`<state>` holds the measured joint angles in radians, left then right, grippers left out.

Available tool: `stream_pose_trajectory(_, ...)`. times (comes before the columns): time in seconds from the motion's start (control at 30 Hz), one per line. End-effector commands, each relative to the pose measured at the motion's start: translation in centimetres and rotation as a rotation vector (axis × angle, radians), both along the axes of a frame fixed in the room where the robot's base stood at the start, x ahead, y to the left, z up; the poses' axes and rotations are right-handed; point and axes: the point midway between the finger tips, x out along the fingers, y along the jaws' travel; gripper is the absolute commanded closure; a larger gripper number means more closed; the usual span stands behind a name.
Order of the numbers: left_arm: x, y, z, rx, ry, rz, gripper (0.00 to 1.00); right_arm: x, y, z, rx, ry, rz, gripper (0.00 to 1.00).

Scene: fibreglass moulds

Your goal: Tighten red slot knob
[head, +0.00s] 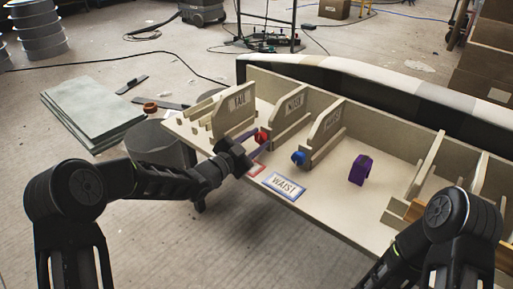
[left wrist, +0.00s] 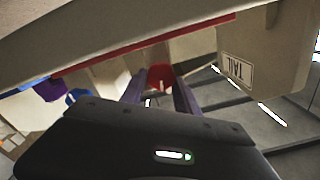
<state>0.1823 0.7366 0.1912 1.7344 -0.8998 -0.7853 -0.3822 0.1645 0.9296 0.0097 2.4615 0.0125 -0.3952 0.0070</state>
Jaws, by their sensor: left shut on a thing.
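The red slot knob (head: 261,136) sits at the left part of the bench, by the divider marked NOSE. My left gripper (head: 256,147) reaches it from the left and is shut on it. In the left wrist view the red knob (left wrist: 160,77) shows between the tips of my two fingers (left wrist: 160,90). The slot behind the knob is hidden. My right arm shows at the lower right, but its gripper is out of view.
The pale bench (head: 335,215) has upright dividers marked TAIL (head: 238,101) and NOSE (head: 293,103). A blue knob (head: 298,158), a purple block (head: 360,170) and a WAIST label (head: 284,186) lie to the right. Grey sheets (head: 92,117) lie at left.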

Motion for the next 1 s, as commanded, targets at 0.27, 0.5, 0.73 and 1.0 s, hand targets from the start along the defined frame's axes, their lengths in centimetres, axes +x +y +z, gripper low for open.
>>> stream_pose_trajectory(0.27,-0.04,-0.08,-0.21,0.089,-0.063,0.000,1.00,0.27,-0.05,-1.48,0.004,-0.002,-0.001,0.64)
stream_pose_trajectory(0.5,-0.06,-0.08,-0.10,0.104,-0.072,-0.001,1.00,0.29,-0.05,-1.49,0.004,-0.001,-0.001,0.64)
stream_pose_trajectory(0.73,-0.06,-0.08,-0.10,0.102,-0.071,-0.001,0.61,0.28,-0.06,-1.49,0.004,-0.001,-0.001,0.64)
stream_pose_trajectory(1.0,-0.05,-0.07,-0.07,0.101,-0.072,0.000,0.41,0.26,-0.07,-1.49,0.004,-0.001,-0.001,0.64)
